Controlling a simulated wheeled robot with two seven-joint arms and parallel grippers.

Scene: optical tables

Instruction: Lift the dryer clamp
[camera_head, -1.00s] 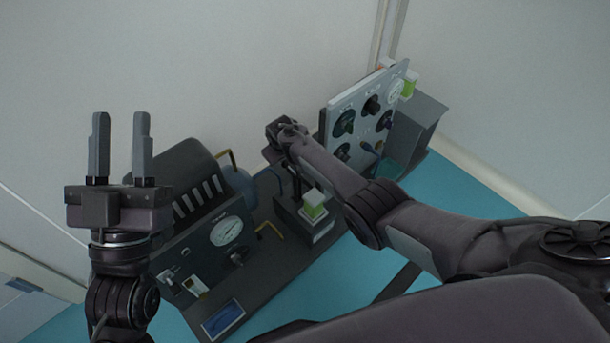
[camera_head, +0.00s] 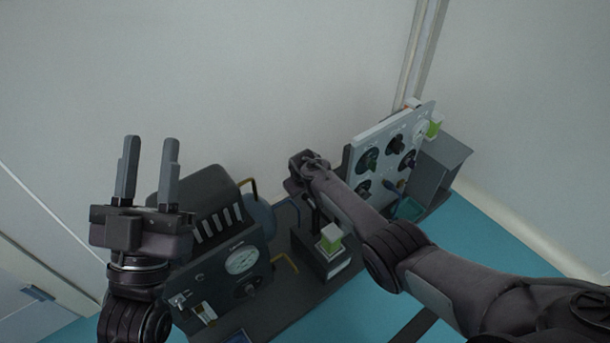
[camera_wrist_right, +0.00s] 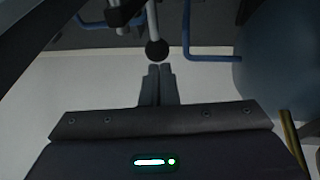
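In the right wrist view, a grey rod ends in a black ball knob (camera_wrist_right: 157,50). It looks like part of the dryer clamp, but I cannot be sure. My right gripper (camera_wrist_right: 159,68) has its two fingers together, with the tips right by the knob; the knob is beyond the tips, not between them. In the head view my right arm reaches behind the small block with a green-and-white top (camera_head: 331,238), and its fingers are hidden. My left gripper (camera_head: 151,142) is open and empty, pointing up at the left.
A dark machine with a round gauge (camera_head: 241,260) stands beside the left arm. A grey panel with several black knobs (camera_head: 395,150) stands at the right. The teal tabletop (camera_head: 465,235) is clear at right.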

